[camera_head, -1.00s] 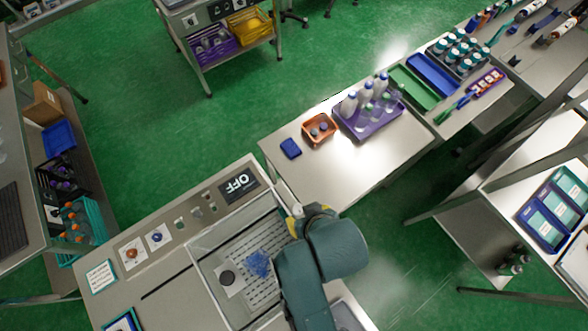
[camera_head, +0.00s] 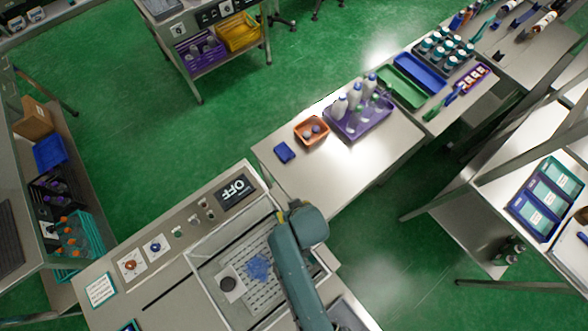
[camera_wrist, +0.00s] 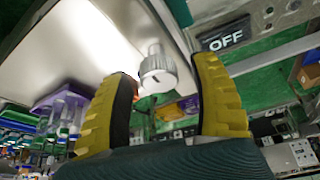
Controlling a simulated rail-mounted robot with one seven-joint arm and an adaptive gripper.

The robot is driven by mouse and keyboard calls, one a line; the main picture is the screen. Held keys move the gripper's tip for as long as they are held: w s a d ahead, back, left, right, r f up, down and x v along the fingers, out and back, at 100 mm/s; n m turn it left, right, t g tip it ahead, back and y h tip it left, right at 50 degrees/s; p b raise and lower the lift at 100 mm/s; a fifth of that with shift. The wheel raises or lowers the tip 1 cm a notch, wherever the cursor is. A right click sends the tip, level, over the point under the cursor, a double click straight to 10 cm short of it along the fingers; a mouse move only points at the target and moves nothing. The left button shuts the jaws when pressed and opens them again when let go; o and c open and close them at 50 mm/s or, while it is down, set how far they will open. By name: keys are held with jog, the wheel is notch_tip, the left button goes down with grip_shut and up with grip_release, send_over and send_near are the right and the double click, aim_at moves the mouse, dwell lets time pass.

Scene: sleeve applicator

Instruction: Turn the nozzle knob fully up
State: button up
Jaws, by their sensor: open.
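My gripper is open, with a gap visible between the knob and the right finger. Contact with the left finger and depth cannot be told. In the head view my arm hides the knob, and only a bit of yellow finger shows.
The machine's panel has an orange-brown knob (camera_head: 131,265), a blue knob (camera_head: 154,247) and an OFF display (camera_head: 237,190). A perforated tray (camera_head: 270,285) with blue pieces lies beside my arm. A table behind holds a purple tray (camera_head: 350,127) of bottles and an orange bin (camera_head: 312,131).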

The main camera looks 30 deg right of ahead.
jog(key=shift+c, duration=0.5)
grip_shut()
jog(key=shift+s+m, duration=0.1)
jog(key=shift+m, duration=0.2)
jog(key=m+h, duration=0.1)
jog(key=m, duration=0.2)
jog(key=shift+f+m+g+h, duration=0.1)
jog(key=shift+m+g+h, duration=0.2)
jog(key=shift+g, duration=0.1)
jog(key=m+g+h, duration=0.1)
jog(key=m, duration=0.3)
jog(key=shift+m, duration=0.3)
jog(key=m, duration=0.2)
jog(key=m+g+h+b, duration=0.1)
jog(key=m, duration=0.1)
jog(key=shift+f+g, duration=0.1)
jog(key=shift+g, duration=0.2)
jog(key=shift+m+g+b, duration=0.8)
jog(key=shift+m, duration=1.3)
